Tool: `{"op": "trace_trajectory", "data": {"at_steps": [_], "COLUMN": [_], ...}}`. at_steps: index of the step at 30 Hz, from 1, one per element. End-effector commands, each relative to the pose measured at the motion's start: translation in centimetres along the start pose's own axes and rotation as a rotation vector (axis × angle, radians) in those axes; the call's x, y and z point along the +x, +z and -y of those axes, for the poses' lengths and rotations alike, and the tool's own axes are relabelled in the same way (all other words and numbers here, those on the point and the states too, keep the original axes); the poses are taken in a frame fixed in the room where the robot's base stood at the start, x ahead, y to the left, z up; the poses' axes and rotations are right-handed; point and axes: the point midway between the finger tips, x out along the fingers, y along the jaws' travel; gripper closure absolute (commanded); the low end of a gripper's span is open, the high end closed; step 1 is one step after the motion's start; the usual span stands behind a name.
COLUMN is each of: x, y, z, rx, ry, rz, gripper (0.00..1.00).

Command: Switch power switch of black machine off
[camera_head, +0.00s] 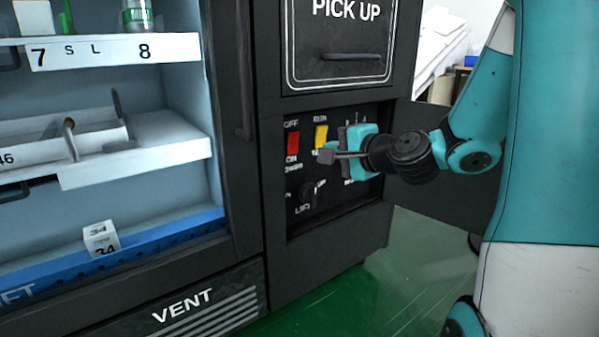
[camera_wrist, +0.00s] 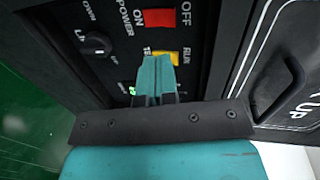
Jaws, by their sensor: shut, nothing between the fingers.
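The black machine (camera_head: 239,185) has a recessed control panel. The red power switch (camera_head: 293,143) is on the panel's left, with OFF above it and ON and POWER below; it also shows in the wrist view (camera_wrist: 158,17). I cannot tell which way it is tipped. My gripper (camera_head: 326,154) is shut and empty, just right of the red switch and in front of the lower part of the yellow RUN/TEST switch (camera_head: 321,135). In the wrist view my closed fingers (camera_wrist: 157,73) overlap the yellow switch (camera_wrist: 165,57); contact cannot be told.
A round knob (camera_head: 307,195) sits below the switches. The PICK UP door (camera_head: 338,50) is above the panel. An open dark panel door (camera_head: 440,190) stands at right, behind my arm. Vending shelves (camera_head: 140,150) are at left. Green floor (camera_head: 370,280) lies below.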

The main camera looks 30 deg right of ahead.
Motion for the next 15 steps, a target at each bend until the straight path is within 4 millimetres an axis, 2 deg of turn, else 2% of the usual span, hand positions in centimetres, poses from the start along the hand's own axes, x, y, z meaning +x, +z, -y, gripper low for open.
{"op": "trace_trajectory", "data": {"at_steps": [1,2,15], "x": [0.11,0.09,0.06], "y": [-0.57,-0.8,-1.17], "z": [-1.04,-1.12,-0.88], "rx": [0.015,0.022,0.033], "ry": [-0.009,-0.013,-0.019], "rz": [-0.018,-0.026,-0.038], "gripper": [1.0,1.0,1.0]}}
